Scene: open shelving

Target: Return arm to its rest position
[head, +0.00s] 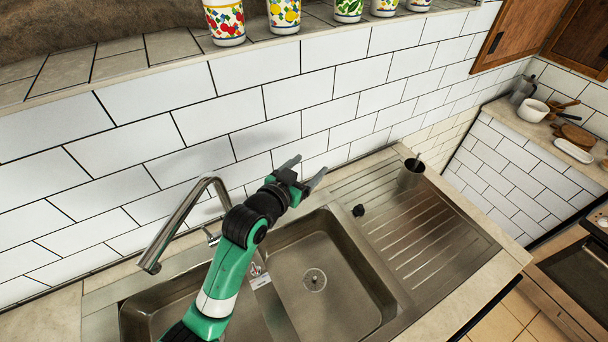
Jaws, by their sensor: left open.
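My left arm, green and black, reaches up over the double sink. My left gripper (303,175) is open and empty, with its two grey fingers spread apart. It is above the back edge of the sink, in front of the white tiled wall. My right gripper is not in the head view.
The metal sink (345,300) has a ribbed drainboard at its right. A curved faucet (165,232) stands left of my arm. A metal cup (411,173) stands at the drainboard's back right. Several patterned pots, one a floral pot (225,22), line the ledge above.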

